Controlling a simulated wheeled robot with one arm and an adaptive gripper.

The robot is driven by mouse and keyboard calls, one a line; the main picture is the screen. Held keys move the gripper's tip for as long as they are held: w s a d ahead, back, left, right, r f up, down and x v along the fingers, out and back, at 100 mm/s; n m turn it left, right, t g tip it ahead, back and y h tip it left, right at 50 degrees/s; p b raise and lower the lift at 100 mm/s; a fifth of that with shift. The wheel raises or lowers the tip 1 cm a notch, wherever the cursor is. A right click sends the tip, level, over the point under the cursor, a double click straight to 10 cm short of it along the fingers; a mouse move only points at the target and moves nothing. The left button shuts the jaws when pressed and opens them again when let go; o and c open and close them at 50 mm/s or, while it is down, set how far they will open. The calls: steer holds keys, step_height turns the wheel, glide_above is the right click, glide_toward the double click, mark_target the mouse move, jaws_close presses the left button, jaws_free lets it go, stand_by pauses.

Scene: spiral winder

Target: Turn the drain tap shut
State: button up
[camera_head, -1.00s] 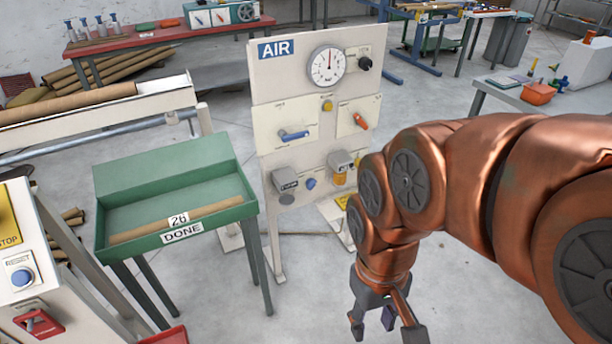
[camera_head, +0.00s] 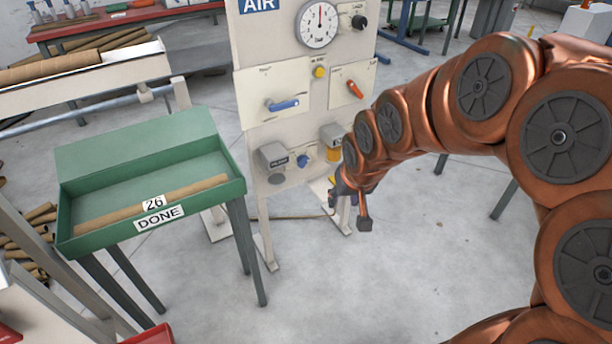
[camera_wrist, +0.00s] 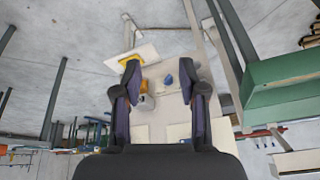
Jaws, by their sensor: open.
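The pale AIR board (camera_head: 262,90) stands upright in the head view. Low on it are two grey-capped units and, between them, a small blue tap (camera_head: 303,160); its label is too small to read, so I cannot be sure it is the drain tap. The same blue tap shows in the wrist view (camera_wrist: 168,79), between my fingertips in the picture but farther off. My gripper (camera_head: 349,212) is open and empty, in front of the lower right of the board, to the right of and below the blue tap. The right-hand unit is partly hidden by my arm.
Higher on the board are a blue lever (camera_head: 283,105), an orange lever (camera_head: 355,89), a yellow button (camera_head: 319,72) and a gauge (camera_head: 319,24). A green tray table (camera_head: 150,140) stands close on the left. The floor (camera_head: 400,270) before the board is clear.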

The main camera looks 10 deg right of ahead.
steer(key=w+f+m+t+y+b, duration=0.1)
steer(key=w+f+t+b, duration=0.2)
steer(key=w, duration=0.4)
steer(key=w+a+f+t+y+b, duration=0.1)
steer(key=w+f+b, duration=0.35)
steer(key=w, duration=0.25)
steer(key=w+f+m+t+b, duration=0.1)
steer(key=w+f+t+b, duration=0.1)
steer(key=w+f, duration=0.45)
steer(key=m+t+y+b, duration=0.3)
steer(key=t+b, duration=0.4)
steer(key=b, duration=0.4)
glide_toward(306, 164)
steer(key=w, duration=0.2)
steer(key=shift+a+b+x, duration=0.2)
steer(key=shift+b+x, duration=0.1)
steer(key=shift+x, duration=1.65)
steer(key=shift+a+b+x, duration=0.25)
steer(key=shift+b+x, duration=0.05)
steer(key=shift+x, duration=1.65)
steer(key=shift+s, duration=0.15)
steer(key=shift+c, duration=0.4)
jaws_close()
